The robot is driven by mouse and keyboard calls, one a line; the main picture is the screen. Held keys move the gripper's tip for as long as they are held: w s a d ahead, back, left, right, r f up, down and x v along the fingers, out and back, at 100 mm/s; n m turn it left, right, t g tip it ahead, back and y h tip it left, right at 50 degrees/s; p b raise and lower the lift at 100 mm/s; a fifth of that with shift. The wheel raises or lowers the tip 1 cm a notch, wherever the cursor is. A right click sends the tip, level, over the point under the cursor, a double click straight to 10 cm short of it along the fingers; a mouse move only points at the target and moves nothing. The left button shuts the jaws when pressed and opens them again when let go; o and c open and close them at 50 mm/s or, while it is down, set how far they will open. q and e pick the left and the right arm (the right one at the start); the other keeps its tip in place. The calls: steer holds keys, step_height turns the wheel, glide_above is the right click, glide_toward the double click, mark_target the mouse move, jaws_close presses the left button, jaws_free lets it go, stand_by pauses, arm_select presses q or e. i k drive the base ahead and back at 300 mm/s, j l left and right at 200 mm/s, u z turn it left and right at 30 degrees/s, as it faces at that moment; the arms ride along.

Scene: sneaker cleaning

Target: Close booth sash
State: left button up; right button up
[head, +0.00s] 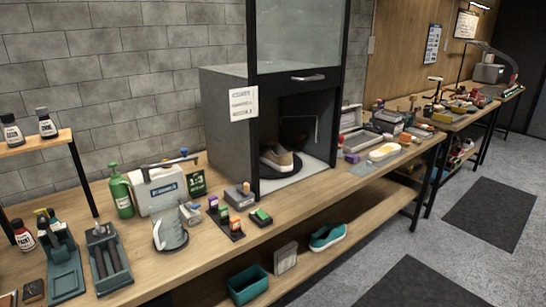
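The booth (224,122) is a grey box with a black frame on the wooden bench. Its glass sash (300,38) is raised, with a light handle (308,78) on its dark lower bar, and the front opening below is uncovered. A tan sneaker (276,157) with a pale sole sits inside the booth on a dark round base (281,170). Neither of my grippers shows in the head view.
A green spray bottle (121,192), a pale container (158,192), a clear jug (170,233) and small blocks stand left of the booth. Boxes and a white-topped tray (383,152) lie to its right. A teal shoe (327,237) and teal bin (247,286) sit on the lower shelf.

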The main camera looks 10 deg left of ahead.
mark_target(278, 84)
steer(key=i+l+u, duration=0.35)
steer(key=i+l, duration=0.15)
steer(key=i, duration=0.25)
steer(key=i+l+u, duration=0.3)
steer(key=i+l, duration=0.35)
steer(key=i+l+u, duration=0.35)
steer(key=i+l, duration=0.3)
steer(key=l, duration=0.2)
steer(key=i, duration=0.4)
